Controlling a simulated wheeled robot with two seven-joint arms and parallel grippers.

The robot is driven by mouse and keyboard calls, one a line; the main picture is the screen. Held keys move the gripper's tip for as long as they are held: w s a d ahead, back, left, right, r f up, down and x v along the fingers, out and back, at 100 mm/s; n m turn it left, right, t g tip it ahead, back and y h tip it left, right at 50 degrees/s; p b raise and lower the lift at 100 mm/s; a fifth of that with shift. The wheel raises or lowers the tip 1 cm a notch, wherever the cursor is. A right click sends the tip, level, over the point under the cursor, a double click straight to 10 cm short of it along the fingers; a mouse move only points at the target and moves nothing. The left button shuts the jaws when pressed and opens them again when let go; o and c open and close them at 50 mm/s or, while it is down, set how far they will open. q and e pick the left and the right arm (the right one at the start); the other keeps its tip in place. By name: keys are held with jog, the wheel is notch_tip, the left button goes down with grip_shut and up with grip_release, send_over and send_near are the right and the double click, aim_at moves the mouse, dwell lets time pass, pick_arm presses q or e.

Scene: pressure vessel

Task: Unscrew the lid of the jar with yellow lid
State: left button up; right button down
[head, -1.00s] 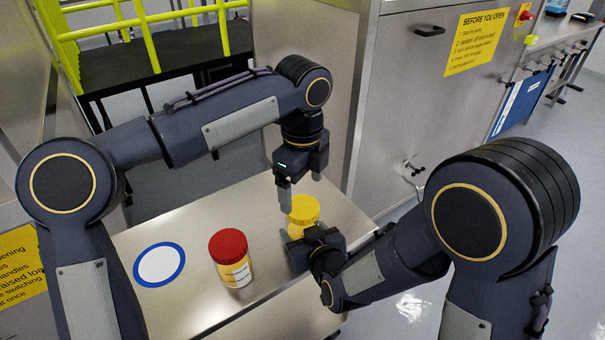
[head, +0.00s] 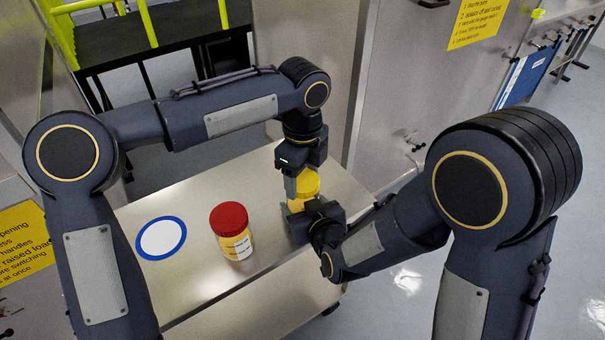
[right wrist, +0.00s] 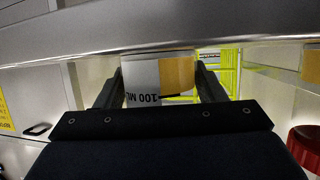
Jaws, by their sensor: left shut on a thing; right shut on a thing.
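The jar with yellow lid (head: 307,184) stands on the steel table, partly hidden by both grippers. My left gripper (head: 302,192) points down from above and is shut on the yellow lid. My right gripper (head: 298,222) comes in low from the right and is shut on the jar body. In the right wrist view the jar's white and yellow side, with "100 ML" upside down on it (right wrist: 158,78), sits between the two fingers of the right gripper (right wrist: 158,92).
A jar with a red lid (head: 231,230) stands to the left on the steel table (head: 200,280); its red lid also shows at the right edge of the right wrist view (right wrist: 305,145). A blue-ringed white disc (head: 161,238) lies farther left. The table's front left is clear.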

pick_arm(q)
jog(key=shift+c, duration=1.3)
jog(key=n, duration=0.3)
jog(key=o, duration=1.1)
